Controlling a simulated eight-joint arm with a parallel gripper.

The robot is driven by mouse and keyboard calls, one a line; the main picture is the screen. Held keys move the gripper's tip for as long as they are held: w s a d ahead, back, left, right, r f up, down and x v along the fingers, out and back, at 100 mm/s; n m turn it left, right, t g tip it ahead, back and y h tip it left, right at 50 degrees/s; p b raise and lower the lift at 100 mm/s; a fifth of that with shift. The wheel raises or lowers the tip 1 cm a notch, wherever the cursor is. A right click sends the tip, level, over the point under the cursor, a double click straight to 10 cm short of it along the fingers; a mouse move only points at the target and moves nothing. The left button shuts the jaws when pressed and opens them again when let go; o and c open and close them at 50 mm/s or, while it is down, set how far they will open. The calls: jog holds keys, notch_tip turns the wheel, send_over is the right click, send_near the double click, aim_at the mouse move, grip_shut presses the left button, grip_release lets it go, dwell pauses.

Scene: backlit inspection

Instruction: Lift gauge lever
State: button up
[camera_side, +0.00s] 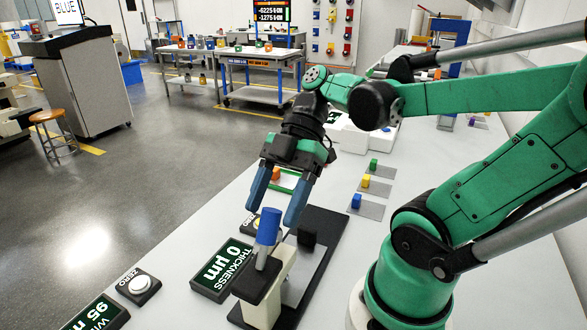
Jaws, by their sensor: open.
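The thickness gauge has a cream upright body (272,293) with a dark top, on a black base (318,232). A blue cylindrical knob (268,226) stands on a thin stem at its top, apparently the gauge lever; it is slightly tilted. My gripper (273,216) points down with its two blue fingers spread. The knob's top shows in the gap between the fingertips, with no clear contact on either side. Whether the fingers are level with the knob in depth is hard to tell. A dark block (307,236) sits behind the gauge body.
A display reading THICKNESS 0 µm (222,270) lies left of the gauge. A ZERO button (139,285) and a second display (97,315) are further left. Blue (356,201), yellow (365,181) and green (373,164) blocks sit on grey plates to the right.

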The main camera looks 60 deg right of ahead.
aim_at(272, 210)
jog(key=shift+x, duration=1.6)
grip_shut()
